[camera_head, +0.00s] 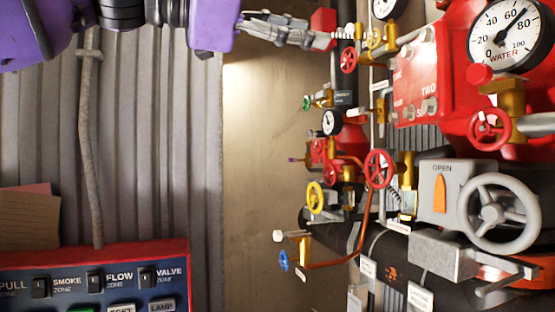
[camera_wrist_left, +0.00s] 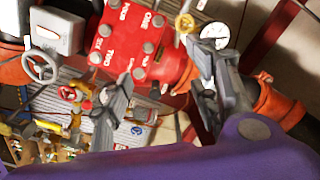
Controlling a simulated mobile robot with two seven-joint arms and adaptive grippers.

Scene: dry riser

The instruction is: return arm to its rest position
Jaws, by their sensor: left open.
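My left arm enters the head view from the top left in purple. Its grey gripper (camera_head: 318,38) points right, toward the valves and pipes at the top middle. In the wrist view the two fingers of my left gripper (camera_wrist_left: 160,75) stand wide apart, with nothing between them but background. The red cover marked TWO (camera_wrist_left: 130,38) shows behind and above the fingers there. In the head view the fingertips overlap the area by a small red block (camera_head: 323,20); I cannot tell whether they touch anything. My right gripper is in neither view.
Red, yellow and blue handwheels, including a red one (camera_head: 379,169), crowd the middle right. A grey handwheel (camera_head: 498,213) and a WATER gauge (camera_head: 507,35) are at right. A switch panel (camera_head: 90,283) is at lower left. Space before the beige wall (camera_head: 262,150) looks clear.

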